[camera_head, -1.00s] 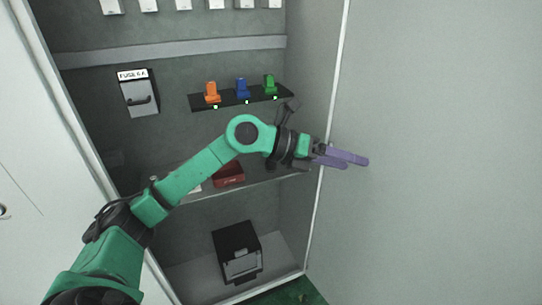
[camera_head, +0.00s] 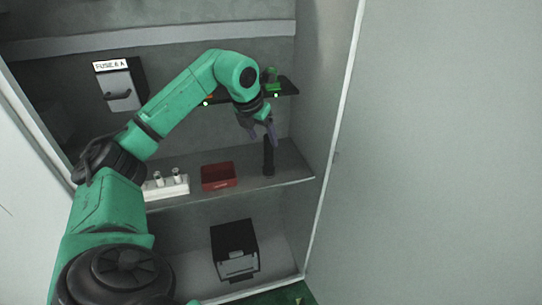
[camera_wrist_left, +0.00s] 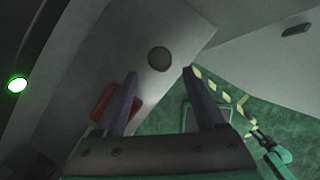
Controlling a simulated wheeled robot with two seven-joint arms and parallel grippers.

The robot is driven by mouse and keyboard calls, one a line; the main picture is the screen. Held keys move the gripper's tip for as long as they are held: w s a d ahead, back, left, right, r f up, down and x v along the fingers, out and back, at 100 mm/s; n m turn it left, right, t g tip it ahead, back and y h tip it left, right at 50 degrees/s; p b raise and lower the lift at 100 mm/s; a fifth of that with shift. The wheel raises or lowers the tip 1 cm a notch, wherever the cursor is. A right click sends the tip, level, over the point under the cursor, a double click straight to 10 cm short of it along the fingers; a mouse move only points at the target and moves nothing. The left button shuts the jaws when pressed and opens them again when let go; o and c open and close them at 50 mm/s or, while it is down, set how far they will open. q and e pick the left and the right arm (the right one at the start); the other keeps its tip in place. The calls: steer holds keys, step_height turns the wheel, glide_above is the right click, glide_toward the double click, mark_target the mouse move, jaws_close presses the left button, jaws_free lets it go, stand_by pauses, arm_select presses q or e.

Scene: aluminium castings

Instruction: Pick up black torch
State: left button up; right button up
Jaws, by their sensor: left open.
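The black torch (camera_head: 268,157) stands upright on the middle shelf of the cabinet, right of the red box. In the left wrist view its round dark top (camera_wrist_left: 159,59) shows beyond the fingertips, between their lines. My left gripper (camera_head: 262,137) is open and empty, with purple fingers pointing down just above the torch. In the left wrist view the two fingers (camera_wrist_left: 161,73) are spread apart. Whether a finger touches the torch cannot be told.
A red box (camera_head: 218,177) and a white holder (camera_head: 167,186) with upright pieces share the middle shelf (camera_head: 292,160). The upper black shelf (camera_head: 288,87) with a green item (camera_head: 270,79) is close beside my wrist. A black box (camera_head: 234,250) stands below.

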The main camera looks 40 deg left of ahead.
mark_target(265, 144)
arm_select(q)
steer(key=x, duration=0.3)
steer(key=shift+p, duration=0.3)
steer(key=p+x, duration=0.1)
steer(key=x, duration=0.2)
steer(key=p+x, duration=0.1)
steer(key=x, duration=0.2)
steer(key=shift+w+r, duration=0.15)
steer(key=shift+w, duration=0.2)
steer(key=c, duration=0.3)
jaws_close()
arm_select(e)
step_height(265, 144, up, 3)
steer(key=shift+s+a+f, duration=0.1)
steer(key=shift+s, duration=0.05)
